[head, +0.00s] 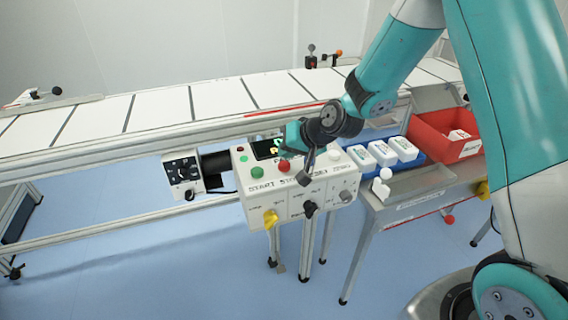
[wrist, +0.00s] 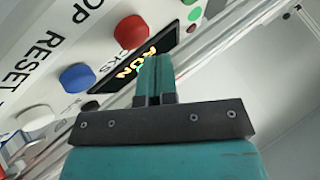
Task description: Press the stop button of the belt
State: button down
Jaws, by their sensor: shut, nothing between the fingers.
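The stop button is the red round button (head: 284,165) above the STOP label on the light control box (head: 290,200). In the wrist view the red button (wrist: 130,32) stands unobstructed, up and left of my fingertips. My gripper (head: 283,152) is shut and empty, with its fingers together over the dark lit display (head: 264,149); it also shows in the wrist view (wrist: 156,62). The fingertips are beside the red button, apart from it in the wrist picture. I cannot tell their height above the box.
A green button (head: 257,172) is left of the red one. A blue button (wrist: 77,77) and a white button (head: 335,152) are on its other side. The belt (head: 160,107) runs behind the box. A table at right holds white packs (head: 383,153) and a red bin (head: 430,140).

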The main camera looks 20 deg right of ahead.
aim_at(286, 163)
jog(key=shift+f+b, duration=0.35)
jog(key=shift+f, duration=0.1)
jog(key=shift+f+b, duration=0.55)
jog(key=shift+f, duration=0.05)
dwell(0.8)
dwell(0.3)
jog(key=shift+r+p, duration=0.85)
jog(key=shift+r, duration=0.2)
jog(key=shift+r+p, duration=1.9)
jog(key=shift+r, duration=0.6)
